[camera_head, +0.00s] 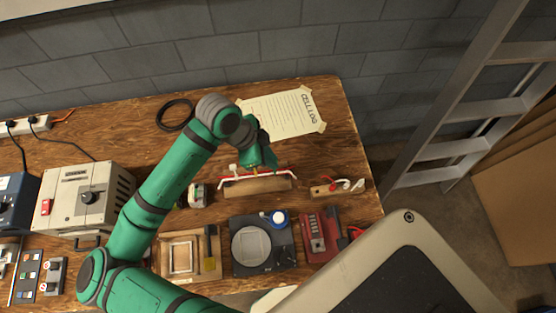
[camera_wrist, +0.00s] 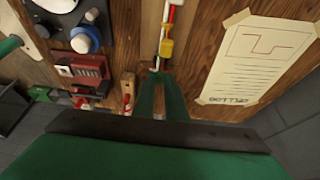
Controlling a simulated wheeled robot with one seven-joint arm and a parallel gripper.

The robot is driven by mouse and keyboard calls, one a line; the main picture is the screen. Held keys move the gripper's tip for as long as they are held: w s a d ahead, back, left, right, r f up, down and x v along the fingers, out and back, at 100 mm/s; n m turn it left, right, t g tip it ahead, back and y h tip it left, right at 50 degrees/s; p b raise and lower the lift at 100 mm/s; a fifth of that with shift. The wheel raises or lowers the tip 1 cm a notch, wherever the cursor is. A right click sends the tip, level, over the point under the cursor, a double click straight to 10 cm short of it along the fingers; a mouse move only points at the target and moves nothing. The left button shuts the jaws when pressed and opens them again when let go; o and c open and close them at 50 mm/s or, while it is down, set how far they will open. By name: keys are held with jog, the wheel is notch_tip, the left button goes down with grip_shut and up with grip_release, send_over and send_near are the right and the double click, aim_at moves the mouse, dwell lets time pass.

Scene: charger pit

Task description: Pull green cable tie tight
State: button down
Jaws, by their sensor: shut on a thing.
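A wooden block (camera_head: 258,187) lies near the middle of the bench, with a bundle of red and white cables (camera_head: 285,174) along its far side. My gripper (camera_head: 257,170) points down over the middle of this bundle. The tie's loop around the cables is hidden.
A small board with red and white parts (camera_head: 338,187) lies to the right. A dark device with a blue and white knob (camera_head: 263,245) and a red device (camera_head: 320,235) stand in front. A paper sheet (camera_head: 281,112) and black cable coil (camera_head: 175,114) lie behind.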

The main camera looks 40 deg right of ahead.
jog(key=shift+r, duration=0.45)
jog(key=c, duration=1.8)
grip_release()
jog(key=shift+o, duration=0.2)
jog(key=v, duration=1)
jog(key=shift+a+r, duration=0.25)
jog(key=shift+r, duration=0.05)
jog(key=shift+w+d, duration=0.1)
